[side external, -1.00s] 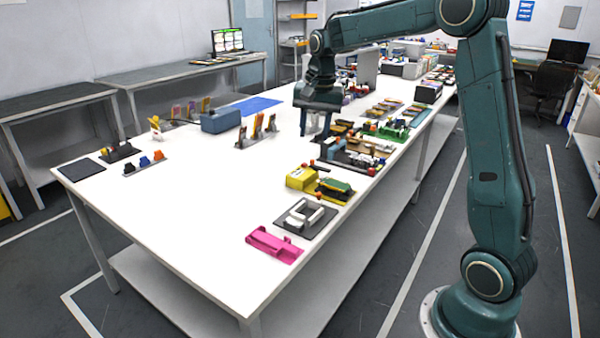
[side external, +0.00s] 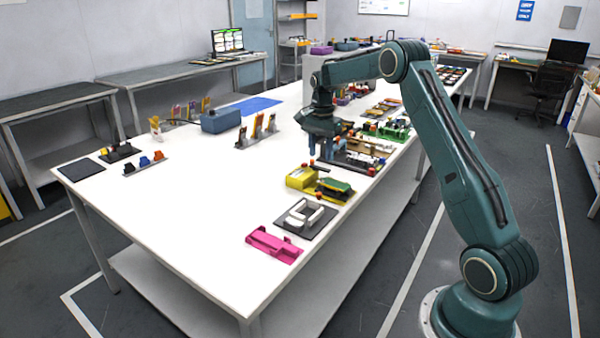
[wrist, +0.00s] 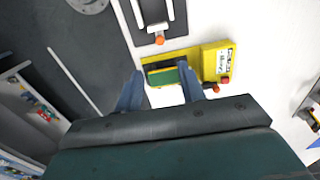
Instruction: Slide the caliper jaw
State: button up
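My gripper (side external: 322,150) is above the table, behind the yellow fixture in the side view. Its two blue fingers are apart in the wrist view (wrist: 161,78), with nothing seen held between them. The yellow fixture (wrist: 208,60) lies beyond the fingertips. It bears a green flat piece (wrist: 163,77), a dark part (wrist: 181,66) that may be the caliper jaw, a label and a red button (wrist: 225,80). In the side view the yellow block (side external: 300,178) and green piece (side external: 336,186) sit on the table's right side. No contact with the fingers is visible.
A dark plate with white rails (side external: 306,215) and a pink holder (side external: 273,247) lie nearer the front. Several crowded fixtures (side external: 365,150) stand behind the yellow block near the right edge. The white table's middle (side external: 190,215) is clear.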

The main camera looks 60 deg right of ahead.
aim_at(319, 193)
jog(key=shift+f, duration=0.15)
notch_tip(319, 193, down, 14)
jog(key=shift+r, duration=0.25)
dwell(0.4)
grip_shut()
